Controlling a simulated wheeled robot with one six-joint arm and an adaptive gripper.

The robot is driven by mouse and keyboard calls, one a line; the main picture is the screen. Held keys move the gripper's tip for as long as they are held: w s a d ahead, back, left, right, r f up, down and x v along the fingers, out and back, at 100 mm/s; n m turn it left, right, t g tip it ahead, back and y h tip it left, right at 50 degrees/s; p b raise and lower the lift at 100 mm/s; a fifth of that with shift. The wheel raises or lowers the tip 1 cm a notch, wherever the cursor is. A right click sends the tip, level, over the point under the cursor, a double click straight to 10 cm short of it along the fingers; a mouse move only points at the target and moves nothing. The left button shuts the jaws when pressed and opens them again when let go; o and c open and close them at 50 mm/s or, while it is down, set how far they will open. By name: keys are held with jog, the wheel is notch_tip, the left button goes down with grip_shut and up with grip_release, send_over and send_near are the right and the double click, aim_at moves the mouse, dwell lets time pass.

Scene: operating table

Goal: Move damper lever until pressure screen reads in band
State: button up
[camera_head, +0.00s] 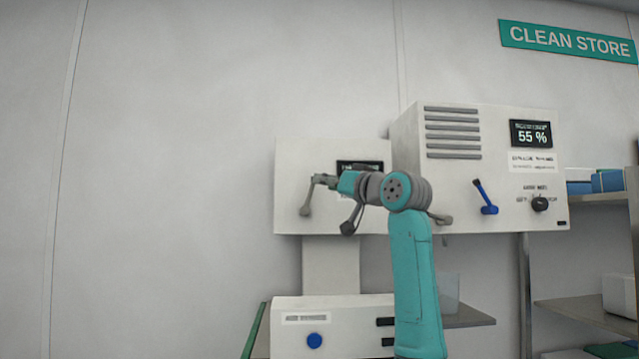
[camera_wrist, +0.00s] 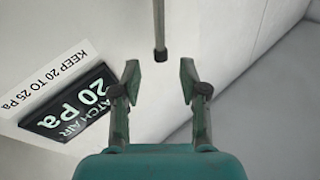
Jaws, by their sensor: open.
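The damper lever (camera_head: 307,200) is a grey rod on the left white panel, tilted up and to the right. In the wrist view its dark end (camera_wrist: 160,55) lies centred in the gap between my fingertips, with space on both sides. I cannot tell whether it is at fingertip depth. My gripper (camera_wrist: 160,78) is open and holds nothing; it also shows by the lever's upper end in the head view (camera_head: 322,180). The pressure screen (camera_wrist: 75,105) reads 20 Pa. The label (camera_wrist: 35,80) by it says KEEP 20 TO 25 Pa. My arm partly covers the screen in the head view (camera_head: 360,165).
A second white box (camera_head: 405,150) juts out to the right, with a 55 % screen (camera_head: 531,133), a blue lever (camera_head: 485,198) and a black knob (camera_head: 540,204). A white unit (camera_head: 335,340) stands below. The wall at left is clear.

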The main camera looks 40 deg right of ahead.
jog(key=s+f, duration=0.1)
jog(key=s, duration=0.6)
jog(key=shift+f, duration=0.15)
jog(key=shift+s+a, duration=0.1)
